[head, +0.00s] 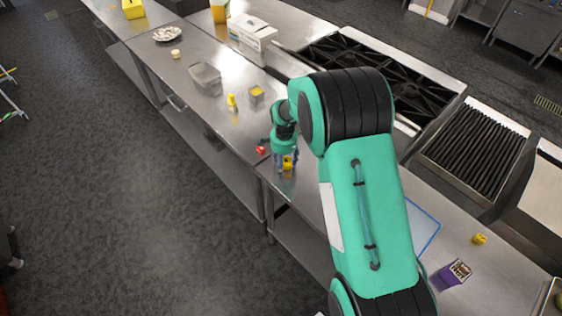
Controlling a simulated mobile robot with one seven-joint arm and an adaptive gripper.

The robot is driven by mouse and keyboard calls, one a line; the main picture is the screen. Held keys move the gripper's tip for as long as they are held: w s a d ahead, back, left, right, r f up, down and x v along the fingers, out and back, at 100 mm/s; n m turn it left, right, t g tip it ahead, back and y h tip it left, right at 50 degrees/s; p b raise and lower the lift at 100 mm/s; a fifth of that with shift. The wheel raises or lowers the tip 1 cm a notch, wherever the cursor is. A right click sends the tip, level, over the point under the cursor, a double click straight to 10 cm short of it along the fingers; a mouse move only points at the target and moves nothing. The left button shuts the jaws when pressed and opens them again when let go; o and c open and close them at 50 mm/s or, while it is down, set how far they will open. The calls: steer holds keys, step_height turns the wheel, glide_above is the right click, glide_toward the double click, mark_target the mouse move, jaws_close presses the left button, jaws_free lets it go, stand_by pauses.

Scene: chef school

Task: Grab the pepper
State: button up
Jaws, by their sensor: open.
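My gripper (286,160) points down over the front edge of the steel counter (222,112), partly hidden by my own arm. It is open. A small yellow object (288,163) shows between or just in front of its fingers; I cannot tell if they touch it. A small red object (261,150), possibly the pepper, lies on the counter just left of the gripper. Both are too small to identify surely, so I cannot tell which one is the pepper.
A yellow bottle-like item (231,101), a small yellow-topped box (256,93) and a clear container (205,78) stand farther back on the counter. A black stove (420,95) is to the right. A purple box (452,273) and a yellow item (479,239) are at lower right.

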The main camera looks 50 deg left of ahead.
mark_target(284, 163)
steer(key=shift+r, duration=0.1)
stand_by(0.3)
steer(key=c, duration=1.2)
steer(key=shift+r, duration=0.2)
steer(key=shift+w+r, duration=0.1)
steer(key=shift+r, duration=0.7)
steer(key=shift+d+r+b, duration=0.2)
steer(key=shift+r+b, duration=0.15)
steer(key=shift+r, duration=0.3)
steer(key=s+d, duration=0.3)
steer(key=d, duration=0.1)
steer(key=s+d+r+b, duration=0.1)
steer(key=s+d, duration=0.1)
steer(key=d, duration=0.2)
steer(key=s+d, duration=0.3)
steer(key=d, duration=0.2)
steer(key=shift+s+r, duration=0.2)
steer(key=shift+s, duration=0.1)
